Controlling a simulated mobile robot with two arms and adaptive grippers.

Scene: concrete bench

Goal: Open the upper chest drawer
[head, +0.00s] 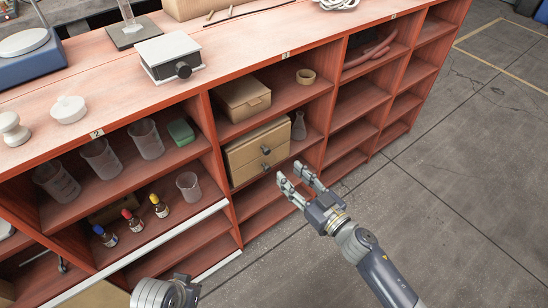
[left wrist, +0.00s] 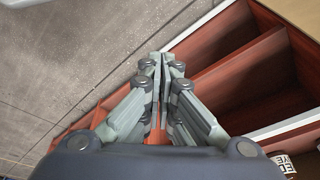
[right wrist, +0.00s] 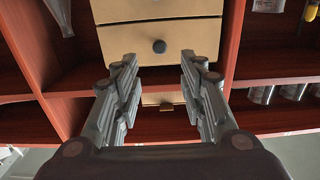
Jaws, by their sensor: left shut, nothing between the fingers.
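The small light-wood chest (head: 243,152) stands in a lower compartment of the red shelf. Its two drawers look closed, each with a dark round knob. The upper drawer's knob (head: 265,150) also shows in the right wrist view (right wrist: 159,46), where the scene appears upside down. My right gripper (head: 291,174) is open and empty, in front of and apart from the chest. In the right wrist view the knob lies ahead, between the spread fingers (right wrist: 159,60). My left gripper (left wrist: 157,60) is shut and empty; the head view shows only part of that arm, at the bottom.
A lidded box (head: 240,100) sits on the shelf above the chest. A glass flask (head: 299,128) stands right of the chest. A beaker (head: 188,186) and several small bottles stand in the compartment to the left. The concrete floor (head: 430,170) at right is clear.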

